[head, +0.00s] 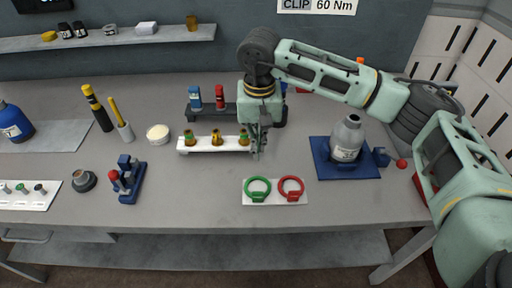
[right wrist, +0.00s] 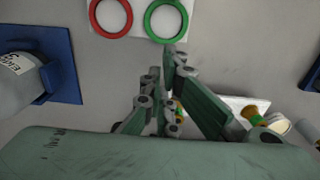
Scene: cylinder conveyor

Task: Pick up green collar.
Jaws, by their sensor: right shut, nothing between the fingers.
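The green collar (head: 257,187) is a ring with a small block at its lower edge. It lies flat on a white plate (head: 274,199), left of a red collar (head: 291,187). My right gripper (head: 257,154) points down above the table, behind the plate and beside the right end of a white rack. It is shut and empty, apart from the collar. In the right wrist view the green collar (right wrist: 166,18) is at the top, just beyond the fingertips (right wrist: 172,54), with the red collar (right wrist: 111,15) to its left. My left gripper is not in view.
The white rack (head: 190,150) holds several brass-and-green pieces close to my right gripper. Behind it is a dark rack (head: 203,113) with blue and red items. A grey bottle (head: 347,137) stands on a blue base (head: 357,171) at right.

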